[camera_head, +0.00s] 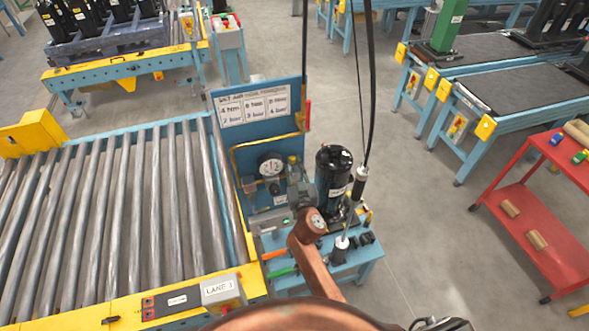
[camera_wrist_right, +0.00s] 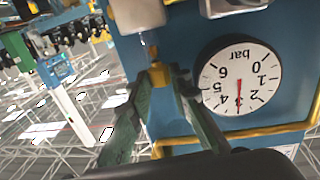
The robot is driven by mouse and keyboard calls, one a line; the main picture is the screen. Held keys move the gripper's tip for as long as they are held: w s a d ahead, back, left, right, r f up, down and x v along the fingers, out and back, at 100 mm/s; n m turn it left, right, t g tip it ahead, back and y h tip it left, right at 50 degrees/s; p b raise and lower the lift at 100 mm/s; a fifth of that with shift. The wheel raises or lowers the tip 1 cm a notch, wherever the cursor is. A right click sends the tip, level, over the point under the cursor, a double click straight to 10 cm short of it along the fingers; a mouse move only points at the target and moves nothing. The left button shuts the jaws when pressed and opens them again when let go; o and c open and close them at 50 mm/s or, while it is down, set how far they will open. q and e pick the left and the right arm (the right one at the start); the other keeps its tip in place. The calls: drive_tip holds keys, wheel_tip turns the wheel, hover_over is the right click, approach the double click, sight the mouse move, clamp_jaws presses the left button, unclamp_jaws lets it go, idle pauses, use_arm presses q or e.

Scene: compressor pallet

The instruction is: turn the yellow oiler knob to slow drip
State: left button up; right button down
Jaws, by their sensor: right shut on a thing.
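The yellow oiler knob (camera_wrist_right: 158,73) sits under a pale housing in front of the blue panel. In the right wrist view, the two green fingers of my right gripper (camera_wrist_right: 160,88) converge on the knob from below and are closed on it. In the head view, my right gripper (camera_head: 294,172) reaches up to the station panel, just right of the round gauge (camera_head: 271,166). The knob is small there and mostly hidden by the fingers. The gauge (camera_wrist_right: 240,78) shows upside down in the wrist view, marked bar, its needle near 3.
A black compressor (camera_head: 333,172) stands close right of my right gripper, with a hanging tool (camera_head: 358,184) beside it. A yellow pipe (camera_wrist_right: 230,138) runs below the gauge. The roller conveyor (camera_head: 120,210) is at left. A red cart (camera_head: 535,215) stands far right, beyond clear floor.

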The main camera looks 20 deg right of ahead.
drive_tip(key=shift+h, duration=0.3)
drive_tip(key=c, duration=2)
unclamp_jaws()
drive_tip(key=shift+c, duration=0.2)
